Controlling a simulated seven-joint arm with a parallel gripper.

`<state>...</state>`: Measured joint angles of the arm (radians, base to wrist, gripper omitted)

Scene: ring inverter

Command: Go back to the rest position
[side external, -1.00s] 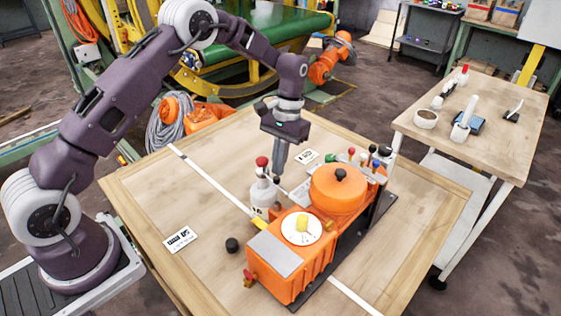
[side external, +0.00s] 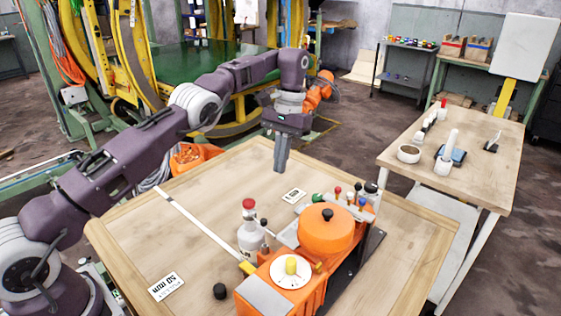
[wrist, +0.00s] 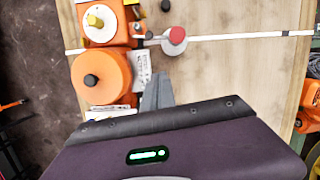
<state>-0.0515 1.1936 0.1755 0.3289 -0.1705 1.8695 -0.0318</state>
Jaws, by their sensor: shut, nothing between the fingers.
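My gripper (side external: 281,168) is shut and empty, fingers pointing down. In the side view it is in the air over the far part of the wooden table (side external: 190,225), behind the orange machine (side external: 327,228), and apart from it. In the wrist view its closed grey fingers (wrist: 157,90) show beside the machine's round orange part (wrist: 100,76). A bottle with a red cap (side external: 250,238) stands upright beside the machine; it also shows in the wrist view (wrist: 173,42).
A small black knob-like piece (side external: 219,291) and a printed card (side external: 166,286) lie on the near part of the table. Another card (side external: 294,195) lies by the machine. A side table (side external: 480,140) holds several items. The table's left part is mostly clear.

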